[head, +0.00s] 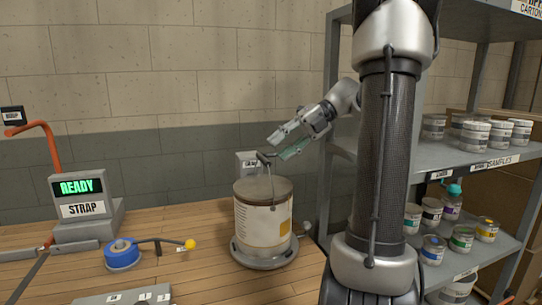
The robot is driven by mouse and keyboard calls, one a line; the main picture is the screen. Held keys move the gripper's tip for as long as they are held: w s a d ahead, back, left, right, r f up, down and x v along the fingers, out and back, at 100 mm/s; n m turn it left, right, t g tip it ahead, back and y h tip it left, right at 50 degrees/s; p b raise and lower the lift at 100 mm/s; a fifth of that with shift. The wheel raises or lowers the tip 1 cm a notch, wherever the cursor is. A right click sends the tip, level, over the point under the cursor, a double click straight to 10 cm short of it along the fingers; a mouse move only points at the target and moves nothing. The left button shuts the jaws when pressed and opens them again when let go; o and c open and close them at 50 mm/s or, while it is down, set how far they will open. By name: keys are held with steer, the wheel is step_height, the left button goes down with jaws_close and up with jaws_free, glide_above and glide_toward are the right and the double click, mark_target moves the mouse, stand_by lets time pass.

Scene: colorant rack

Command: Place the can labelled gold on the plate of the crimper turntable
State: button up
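A large pale can (263,215) with a greyish-brown lid, a wire bail handle and a yellow patch on its label stands upright on the round grey turntable plate (266,262). The label's words are too small to read, so I cannot tell whether it says gold. My gripper (278,149) is above the can, reaching left, with its two fingers spread and nothing seen between them. The lower finger is close to the top of the can's handle; I cannot tell if they touch.
A strapping machine (84,212) reading READY stands at the left of the wooden bench (190,285). Grey shelves (448,157) at right hold several small cans.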

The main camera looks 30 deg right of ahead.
steer(key=w+r+m+t+h, duration=0.5)
steer(key=w+r+m+t, duration=0.2)
steer(key=w+r+t, duration=0.35)
steer(key=s+d+r+m+t+h, duration=0.2)
steer(key=d+r+m+h, duration=0.5)
steer(key=m, duration=0.5)
steer(key=s+a+f+m+g+h, duration=0.1)
steer(key=s+f+m+g+h, duration=0.3)
steer(key=s+f+m, duration=0.8)
steer(key=s+a+f+m+g+y, duration=0.1)
steer(key=s+a+f+g+y, duration=0.1)
steer(key=s+a+f, duration=0.3)
steer(key=s+a+f+m+g+y, duration=0.1)
steer(key=s+a+f+g+y, duration=0.2)
steer(key=s+f, duration=0.4)
steer(key=s+a+g, duration=0.1)
steer(key=s+a, duration=0.1)
steer(key=s, duration=0.1)
steer(key=shift+m, duration=0.4)
